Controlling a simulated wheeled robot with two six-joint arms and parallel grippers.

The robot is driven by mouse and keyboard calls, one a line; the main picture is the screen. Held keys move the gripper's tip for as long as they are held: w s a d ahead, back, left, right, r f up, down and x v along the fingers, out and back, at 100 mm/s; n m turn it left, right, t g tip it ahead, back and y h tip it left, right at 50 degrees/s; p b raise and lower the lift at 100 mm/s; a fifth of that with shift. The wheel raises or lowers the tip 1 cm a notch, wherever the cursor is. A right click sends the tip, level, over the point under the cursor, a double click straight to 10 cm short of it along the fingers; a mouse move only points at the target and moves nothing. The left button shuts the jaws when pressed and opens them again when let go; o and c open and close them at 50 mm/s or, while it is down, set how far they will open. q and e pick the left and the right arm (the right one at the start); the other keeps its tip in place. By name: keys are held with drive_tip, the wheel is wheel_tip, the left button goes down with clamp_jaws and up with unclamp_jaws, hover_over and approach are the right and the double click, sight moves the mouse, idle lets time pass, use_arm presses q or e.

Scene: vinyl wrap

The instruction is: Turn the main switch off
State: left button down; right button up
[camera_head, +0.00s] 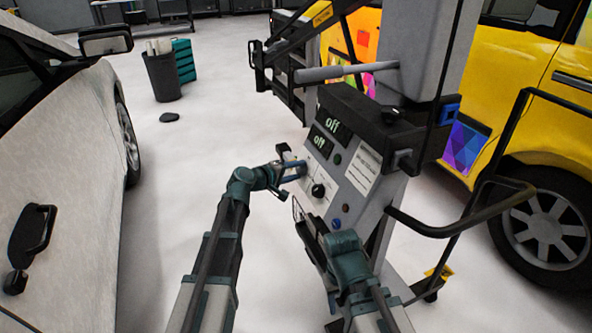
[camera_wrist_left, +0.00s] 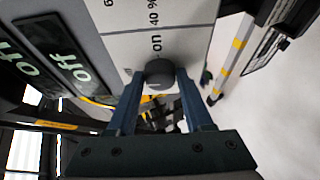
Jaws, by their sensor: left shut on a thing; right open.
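The grey control panel (camera_head: 335,175) stands on a wheeled machine in the head view. My left gripper (camera_head: 301,168) is at the panel's left edge. In the left wrist view its two blue fingers (camera_wrist_left: 158,85) are shut on a round dark knob (camera_wrist_left: 159,70), beside a printed "on" label (camera_wrist_left: 157,44). The fingers hide most of this knob in the head view. Two dark displays both read "off": the upper one (camera_head: 333,125) and the lower one (camera_head: 319,142). My right gripper (camera_head: 302,215) is open near the panel's lower left edge, partly hidden by its own arm.
Another black knob (camera_head: 318,190) and small buttons sit lower on the panel. A black handle rail (camera_head: 450,225) sticks out right of the machine. A yellow vehicle (camera_head: 520,90) stands behind; a white car (camera_head: 75,190) is at left. The floor between is mostly clear.

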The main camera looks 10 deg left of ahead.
idle(0.3)
use_arm(q)
drive_tip(key=shift+c, duration=1.6)
unclamp_jaws()
drive_tip(key=p+v, duration=0.4)
drive_tip(key=v, duration=0.9)
drive_tip(key=shift+s+a+p, duration=0.25)
drive_tip(key=shift+a+p, duration=0.05)
drive_tip(key=shift+d+r, duration=0.1)
drive_tip(key=shift+r, duration=0.05)
